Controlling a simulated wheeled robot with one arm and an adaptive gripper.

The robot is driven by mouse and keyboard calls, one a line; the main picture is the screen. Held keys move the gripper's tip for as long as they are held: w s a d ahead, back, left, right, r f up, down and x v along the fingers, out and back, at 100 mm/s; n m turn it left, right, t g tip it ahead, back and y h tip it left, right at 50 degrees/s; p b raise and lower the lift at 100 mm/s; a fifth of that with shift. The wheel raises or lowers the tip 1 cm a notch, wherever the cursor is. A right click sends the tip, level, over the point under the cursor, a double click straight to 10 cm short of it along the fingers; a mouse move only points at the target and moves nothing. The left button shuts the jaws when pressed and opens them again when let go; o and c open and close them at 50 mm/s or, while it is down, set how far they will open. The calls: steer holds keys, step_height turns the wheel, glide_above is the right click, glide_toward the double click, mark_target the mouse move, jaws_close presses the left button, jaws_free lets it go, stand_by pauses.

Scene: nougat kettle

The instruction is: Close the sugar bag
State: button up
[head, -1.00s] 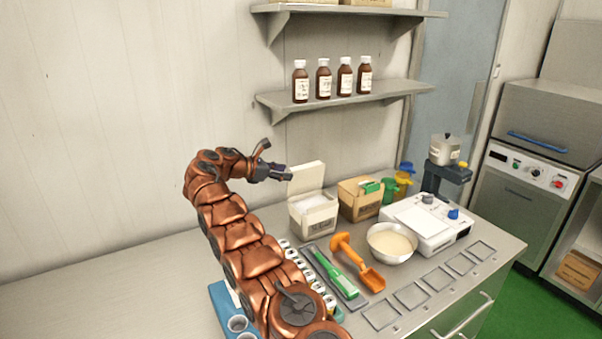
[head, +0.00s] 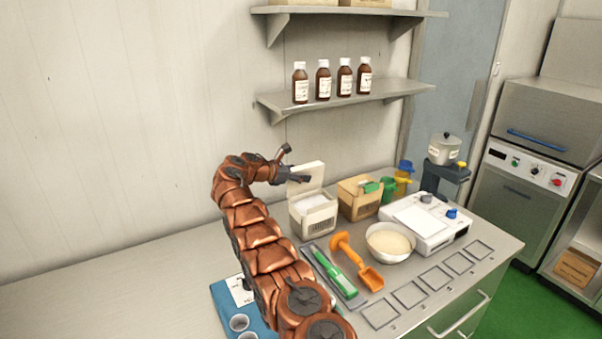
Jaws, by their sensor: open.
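A cream-white bag (head: 314,219), which looks like the sugar bag, stands on the counter at the back wall. Its flap (head: 309,175) is raised, and white contents show in its open top. My gripper (head: 296,164) is at the left edge of the raised flap, above the bag's top. Its two fingers are spread apart, one up and one reaching right across the flap. I cannot tell whether a finger touches the flap. The gripper holds nothing that I can see.
A tan bag (head: 359,204) with a green clip (head: 373,187) stands just right. A white bowl (head: 390,243), an orange scoop (head: 357,262), a green-handled tool (head: 335,272) and a scale (head: 428,224) fill the counter. A shelf (head: 345,100) with brown bottles hangs above.

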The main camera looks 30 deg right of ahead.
steer(key=shift+d, duration=0.1)
jaws_close()
stand_by(0.3)
stand_by(0.4)
